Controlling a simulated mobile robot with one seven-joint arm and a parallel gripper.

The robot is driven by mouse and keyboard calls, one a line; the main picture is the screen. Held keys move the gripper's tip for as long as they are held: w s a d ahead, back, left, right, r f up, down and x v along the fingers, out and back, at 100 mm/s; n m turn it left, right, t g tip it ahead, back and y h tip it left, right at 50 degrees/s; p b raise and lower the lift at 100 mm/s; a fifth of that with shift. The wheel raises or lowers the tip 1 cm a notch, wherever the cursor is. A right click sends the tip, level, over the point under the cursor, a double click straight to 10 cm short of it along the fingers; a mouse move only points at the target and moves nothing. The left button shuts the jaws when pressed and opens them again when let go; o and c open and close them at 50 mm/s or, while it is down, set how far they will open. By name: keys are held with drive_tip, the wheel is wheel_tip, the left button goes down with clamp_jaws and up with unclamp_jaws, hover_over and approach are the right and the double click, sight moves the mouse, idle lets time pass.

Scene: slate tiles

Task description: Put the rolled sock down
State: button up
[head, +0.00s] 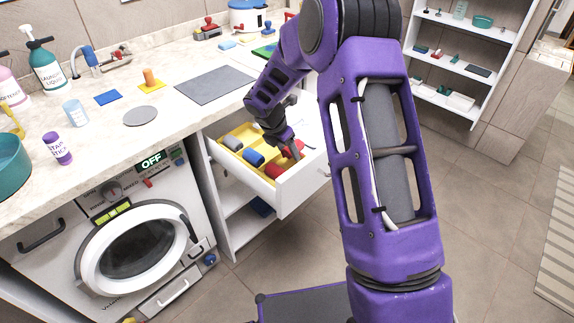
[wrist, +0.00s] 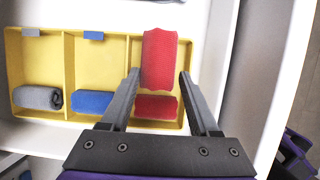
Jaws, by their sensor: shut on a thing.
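My gripper (wrist: 160,75) is shut on a red rolled sock (wrist: 160,52), held between the fingertips above the right compartment of a yellow divided tray (wrist: 63,75). Another red rolled sock (wrist: 157,107) lies in the near end of that compartment, and it shows in the head view (head: 274,171). A blue rolled sock (wrist: 92,102) lies in the middle compartment and a grey one (wrist: 38,98) in the left. The tray sits in an open white drawer (head: 300,186). In the head view my gripper (head: 294,152) is low over the drawer's right part.
The drawer's walls stand around the tray, and the counter (head: 180,122) overhangs behind. Grey (wrist: 31,32) and blue (wrist: 93,35) tabs mark the far edge of two compartments; the held sock covers the right one's far edge. A washing machine (head: 140,245) stands left of the drawer.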

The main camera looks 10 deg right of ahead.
sight(286, 158)
drive_tip(key=shift+f+b, duration=0.4)
drive_tip(key=shift+f, duration=1.85)
drive_tip(key=shift+f, duration=0.1)
drive_tip(key=o, duration=1.1)
drive_tip(key=shift+o, duration=0.2)
drive_tip(key=p+v, duration=0.2)
drive_tip(key=v, duration=1)
